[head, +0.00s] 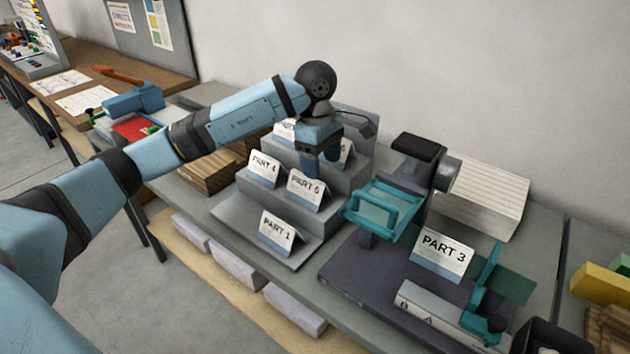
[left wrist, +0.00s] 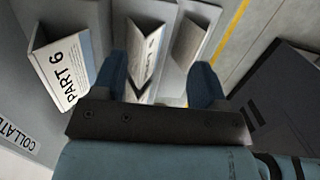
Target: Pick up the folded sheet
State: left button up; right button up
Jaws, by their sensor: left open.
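Several folded white sheets with blue lower bands stand like tents on a grey stepped stand (head: 233,212). In the head view I read PART 4 (head: 263,169), PART 5 (head: 305,190) and PART 1 (head: 278,232). Another sheet, PART 3 (head: 443,257), stands on a dark base at right. My left gripper (head: 321,157) is open over the stand's upper steps and partly hides sheets there. In the left wrist view, a folded sheet (left wrist: 148,62) shows between the open fingers (left wrist: 160,80), its lower part hidden. PART 6 (left wrist: 65,75) is left of them. My right gripper is not in view.
A teal-handled machine (head: 385,208) on a dark base (head: 345,270) stands close right of the stand. Behind it is a white paper stack (head: 485,198). Brown boards (head: 207,172) lie left of the stand. The wall is close behind.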

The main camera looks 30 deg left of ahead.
aim_at(307, 182)
pick_arm(q)
jog(key=w+a+r+y, duration=0.2)
jog(key=a+r+y, duration=0.1)
jog(key=a, duration=0.1)
jog(key=f, duration=0.8)
jog(key=a+f, duration=0.1)
jog(key=f, duration=0.3)
jog(key=shift+f, duration=0.35)
jog(key=c, duration=0.8)
